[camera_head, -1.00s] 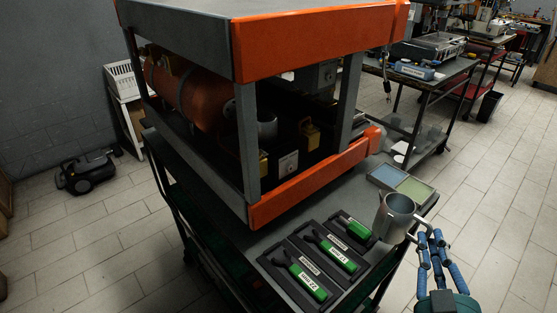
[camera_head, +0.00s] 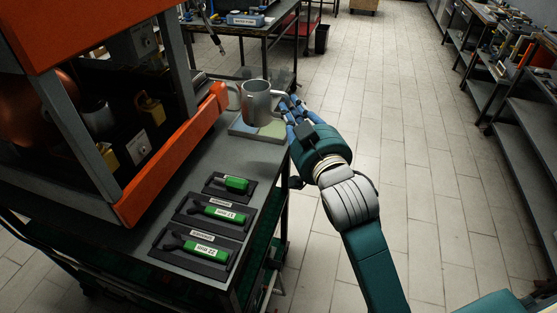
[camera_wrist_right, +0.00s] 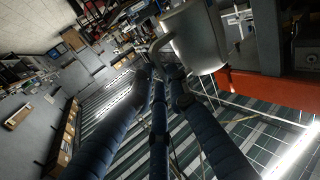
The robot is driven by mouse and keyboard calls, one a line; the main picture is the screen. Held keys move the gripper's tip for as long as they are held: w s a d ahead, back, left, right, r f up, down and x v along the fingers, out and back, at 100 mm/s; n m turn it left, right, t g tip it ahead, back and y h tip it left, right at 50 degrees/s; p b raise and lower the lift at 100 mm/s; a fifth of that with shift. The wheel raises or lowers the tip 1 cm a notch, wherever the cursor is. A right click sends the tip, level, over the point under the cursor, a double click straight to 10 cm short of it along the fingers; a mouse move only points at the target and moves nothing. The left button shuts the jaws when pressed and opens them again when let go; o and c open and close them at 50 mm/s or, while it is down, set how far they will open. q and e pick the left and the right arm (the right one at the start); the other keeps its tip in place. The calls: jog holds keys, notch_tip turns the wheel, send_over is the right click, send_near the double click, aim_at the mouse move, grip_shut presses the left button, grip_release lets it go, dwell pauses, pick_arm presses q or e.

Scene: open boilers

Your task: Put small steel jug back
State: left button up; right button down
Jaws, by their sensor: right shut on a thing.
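My right gripper (camera_head: 290,108) comes from the right and is shut on the jug's handle. In the right wrist view the jug (camera_wrist_right: 196,42) is at the top, and my gripper's blue fingers (camera_wrist_right: 160,88) reach to its handle. Another steel jug (camera_head: 97,116) stands inside the open boiler frame. My left gripper is not in view.
The boiler's orange lower bar (camera_head: 172,165) runs close to the left of the jug. Several green-handled tools lie in dark trays (camera_head: 208,213) nearer me on the cart. Another workbench (camera_head: 243,28) stands behind. The tiled floor to the right is clear.

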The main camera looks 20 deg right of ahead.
notch_tip(320, 180, down, 16)
jog(key=shift+f, duration=0.2)
jog(key=shift+f, duration=0.1)
jog(key=c, duration=1.7)
grip_release()
jog(key=shift+f, duration=0.1)
jog(key=shift+s+r+b, duration=0.2)
jog(key=shift+s+b, duration=1.25)
jog(key=shift+s, duration=4.6)
